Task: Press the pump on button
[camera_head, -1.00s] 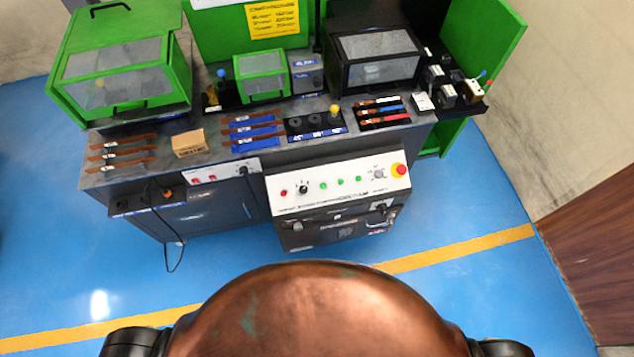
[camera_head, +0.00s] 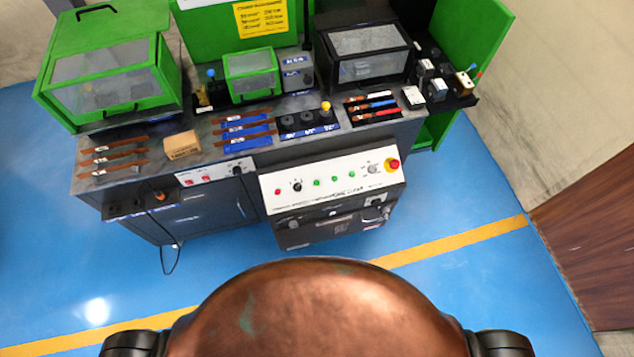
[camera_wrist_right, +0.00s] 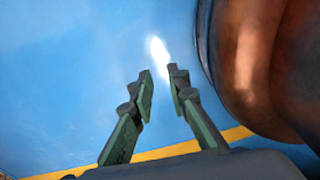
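The white control panel (camera_head: 345,174) on the dark cabinet carries a red lamp (camera_head: 278,192), a black knob (camera_head: 297,187), several small green buttons (camera_head: 334,179), a grey switch (camera_head: 372,169) and a large red button on yellow (camera_head: 392,165). The labels are too small to read, so I cannot tell which button is pump on. My right gripper (camera_wrist_right: 159,82) shows in the right wrist view, its fingers apart with nothing between them, over blue floor, away from the panel. My left gripper is not in view.
The long workbench (camera_head: 112,180) holds green guarded machines (camera_head: 110,72), a black guarded box (camera_head: 364,50), busbar strips and a cardboard box (camera_head: 182,145). Blue floor (camera_head: 245,243) lies clear before the cabinet. A brown panel (camera_head: 590,240) stands at the right.

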